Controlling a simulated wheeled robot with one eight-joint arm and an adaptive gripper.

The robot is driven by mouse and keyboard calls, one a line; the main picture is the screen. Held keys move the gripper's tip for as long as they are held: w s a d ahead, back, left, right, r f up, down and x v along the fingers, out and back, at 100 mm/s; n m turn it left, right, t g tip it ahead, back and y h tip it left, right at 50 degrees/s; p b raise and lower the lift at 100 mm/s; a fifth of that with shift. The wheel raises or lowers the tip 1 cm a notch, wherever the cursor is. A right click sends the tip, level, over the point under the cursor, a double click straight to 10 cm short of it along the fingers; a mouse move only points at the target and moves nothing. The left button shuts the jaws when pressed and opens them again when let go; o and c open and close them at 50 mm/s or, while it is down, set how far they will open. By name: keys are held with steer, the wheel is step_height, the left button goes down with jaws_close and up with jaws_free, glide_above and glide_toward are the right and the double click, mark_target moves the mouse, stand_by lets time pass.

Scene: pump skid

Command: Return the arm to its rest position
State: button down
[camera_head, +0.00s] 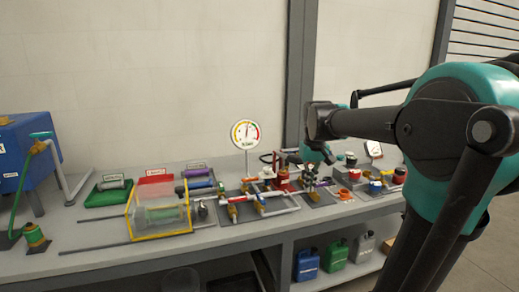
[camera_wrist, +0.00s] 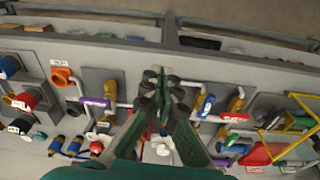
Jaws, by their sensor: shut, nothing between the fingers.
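My gripper (camera_wrist: 162,82) is shut and empty in the wrist view. Its fingertips are together above the pipework, with no visible gap to judge its height. In the head view my gripper (camera_head: 328,160) hangs down from the arm's end over the workbench (camera_head: 85,258). My teal and black arm (camera_head: 440,125) reaches in from the right side, bent at the elbow, and hides the bench's right end.
A round gauge (camera_head: 245,134) stands behind the pipework (camera_head: 258,200). A yellow-framed clear guard (camera_head: 160,212) is left of it. A blue box (camera_head: 22,150) stands at the far left. Jerrycans (camera_head: 335,255) sit on the lower shelf. A grey post (camera_head: 301,75) rises behind.

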steer(key=s+d+f+m+t, duration=0.2)
steer(key=s+f, duration=1.5)
steer(key=f, duration=0.4)
steer(key=shift+s+d+f+t, duration=0.25)
steer(key=shift+s+f+t, duration=0.05)
steer(key=shift+s+t, duration=0.1)
